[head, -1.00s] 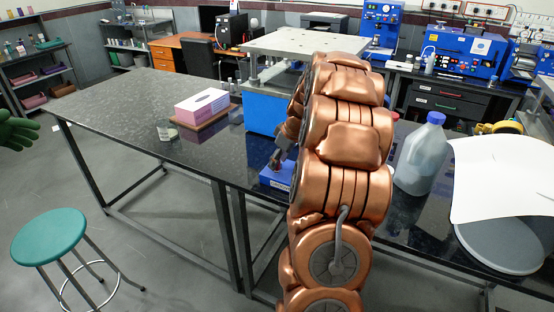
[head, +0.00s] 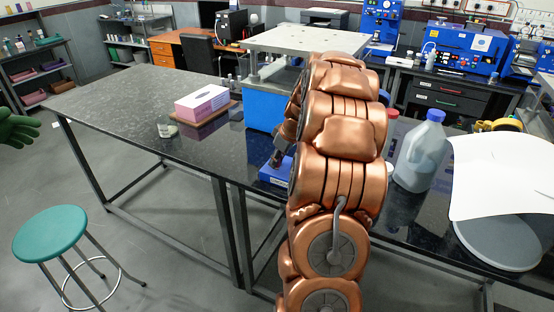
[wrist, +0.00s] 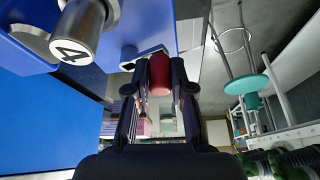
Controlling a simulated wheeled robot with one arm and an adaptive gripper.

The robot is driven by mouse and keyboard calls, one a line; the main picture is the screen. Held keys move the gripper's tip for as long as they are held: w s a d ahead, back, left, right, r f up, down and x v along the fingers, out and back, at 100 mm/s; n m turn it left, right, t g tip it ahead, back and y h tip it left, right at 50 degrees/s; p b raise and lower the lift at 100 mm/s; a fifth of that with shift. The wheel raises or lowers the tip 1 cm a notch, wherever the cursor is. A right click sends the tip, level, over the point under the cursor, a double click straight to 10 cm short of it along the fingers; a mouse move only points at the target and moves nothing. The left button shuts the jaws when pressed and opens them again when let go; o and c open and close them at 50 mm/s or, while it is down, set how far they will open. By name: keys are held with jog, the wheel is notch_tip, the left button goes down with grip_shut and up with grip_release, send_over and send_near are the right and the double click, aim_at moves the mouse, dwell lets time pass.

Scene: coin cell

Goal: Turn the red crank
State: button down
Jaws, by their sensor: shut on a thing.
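The red crank's handle (wrist: 159,74) shows in the wrist view as a rounded red grip between the two dark fingers of my gripper (wrist: 160,88). The fingers are closed on it from both sides. A blue machine (head: 262,108) with a pale metal top plate (head: 305,40) stands on the black table, and it also shows as blue panels in the wrist view (wrist: 45,115). A silver cylinder marked 4 (wrist: 78,35) is at the wrist view's upper left. In the head view my copper arm hides the crank handle and most of the gripper.
A blue-capped bottle (head: 420,150) and a white sheet (head: 505,175) are right of my arm. A green stool (head: 50,233) stands on the floor at left. The table's left part is mostly clear.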

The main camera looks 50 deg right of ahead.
jog(key=shift+a+f+m+b, duration=0.1)
jog(key=shift+f+m+b, duration=0.05)
jog(key=shift+m+b, duration=0.15)
